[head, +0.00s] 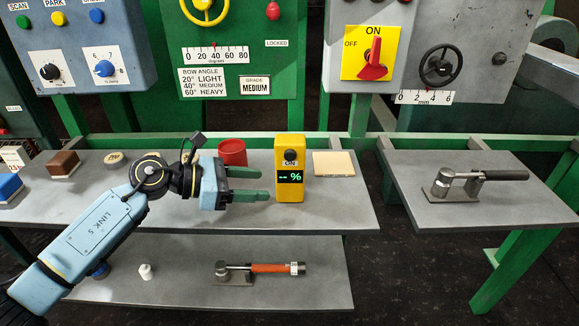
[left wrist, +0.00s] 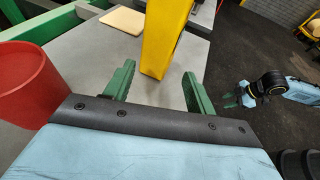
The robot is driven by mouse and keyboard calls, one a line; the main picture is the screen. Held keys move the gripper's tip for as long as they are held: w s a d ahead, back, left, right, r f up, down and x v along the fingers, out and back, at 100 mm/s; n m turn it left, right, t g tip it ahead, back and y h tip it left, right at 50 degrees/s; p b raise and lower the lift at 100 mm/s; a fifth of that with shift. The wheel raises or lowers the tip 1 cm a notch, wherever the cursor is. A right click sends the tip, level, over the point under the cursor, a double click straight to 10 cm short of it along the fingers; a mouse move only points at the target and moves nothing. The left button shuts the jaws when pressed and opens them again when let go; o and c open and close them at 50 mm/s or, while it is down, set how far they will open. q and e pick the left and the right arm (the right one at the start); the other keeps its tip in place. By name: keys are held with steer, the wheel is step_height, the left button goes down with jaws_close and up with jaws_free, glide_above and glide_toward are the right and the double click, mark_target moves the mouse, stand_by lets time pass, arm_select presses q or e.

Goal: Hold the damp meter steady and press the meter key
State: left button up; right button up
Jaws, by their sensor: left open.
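The yellow damp meter (head: 290,190) stands upright on the upper shelf, its display lit with "-- %".
A red cup (head: 232,152) stands behind my left gripper and a cream tile (head: 334,163) lies right of the meter. A lever clamp (head: 450,185) sits on the separate right table. A clamp with an orange handle (head: 268,268) lies on the lower shelf.

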mark_target(285, 186)
arm_select(q)
steer(key=b+x, duration=0.1)
steer(key=x, duration=0.5)
steer(key=shift+f, duration=0.15)
steer(key=shift+b+x, duration=0.45)
steer(key=shift+x, duration=0.3)
arm_select(e)
steer(key=shift+s+a+r, duration=0.1)
steer(key=shift+a+r, duration=0.15)
steer(key=shift+r, duration=0.55)
steer(key=shift+a+r, duration=0.3)
steer(key=shift+r, duration=0.5)
steer(key=shift+s+a+r, duration=0.1)
steer(key=shift+a+r, duration=0.15)
steer(key=shift+r, duration=0.55)
arm_select(q)
steer(key=c, duration=0.5)
arm_select(e)
jaws_close()
steer(key=shift+w, duration=0.1)
